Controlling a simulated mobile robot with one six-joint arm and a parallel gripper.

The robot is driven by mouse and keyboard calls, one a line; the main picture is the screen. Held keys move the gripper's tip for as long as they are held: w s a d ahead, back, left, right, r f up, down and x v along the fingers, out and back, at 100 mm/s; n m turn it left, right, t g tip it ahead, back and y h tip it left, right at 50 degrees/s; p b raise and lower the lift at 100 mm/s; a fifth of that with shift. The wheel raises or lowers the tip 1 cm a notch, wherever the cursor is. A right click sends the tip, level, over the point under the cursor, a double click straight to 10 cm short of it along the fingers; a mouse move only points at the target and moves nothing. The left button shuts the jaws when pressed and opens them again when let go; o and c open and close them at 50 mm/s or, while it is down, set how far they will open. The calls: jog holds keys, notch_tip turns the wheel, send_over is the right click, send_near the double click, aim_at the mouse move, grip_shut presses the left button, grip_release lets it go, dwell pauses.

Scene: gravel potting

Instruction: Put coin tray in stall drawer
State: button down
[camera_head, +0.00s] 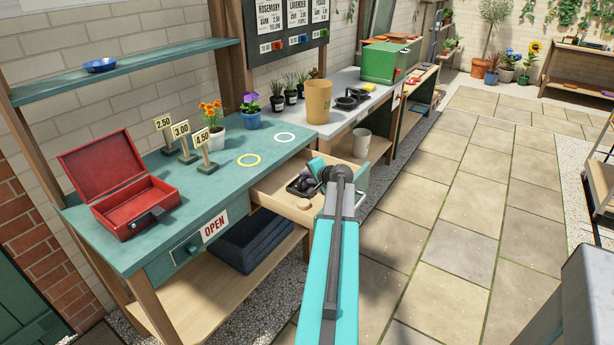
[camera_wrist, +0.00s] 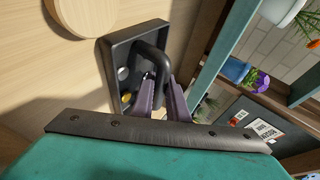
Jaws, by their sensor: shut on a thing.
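The coin tray (camera_wrist: 117,48) is a small black tray with an upright loop handle and a few coins in it. My gripper (camera_wrist: 165,88) is shut on the handle of the tray. In the head view the tray (camera_head: 296,188) is dark and partly covered by my arm. It is over or in the open stall drawer (camera_head: 268,190), a pale wooden drawer under the right part of the teal stall counter. I cannot tell whether the tray touches the drawer floor (camera_wrist: 40,75).
A small round wooden thing (camera_wrist: 85,14) is in the drawer beside the tray. An open red cash box (camera_head: 125,205), price signs (camera_head: 184,140) and flower pots (camera_head: 212,135) stand on the counter (camera_head: 190,190). Dark crates (camera_head: 255,240) are on the lower shelf.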

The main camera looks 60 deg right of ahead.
jog(key=shift+f, duration=0.1)
jog(key=c, duration=1.7)
grip_release()
jog(key=shift+c, duration=0.2)
jog(key=b+v, duration=0.1)
jog(key=v, duration=1.1)
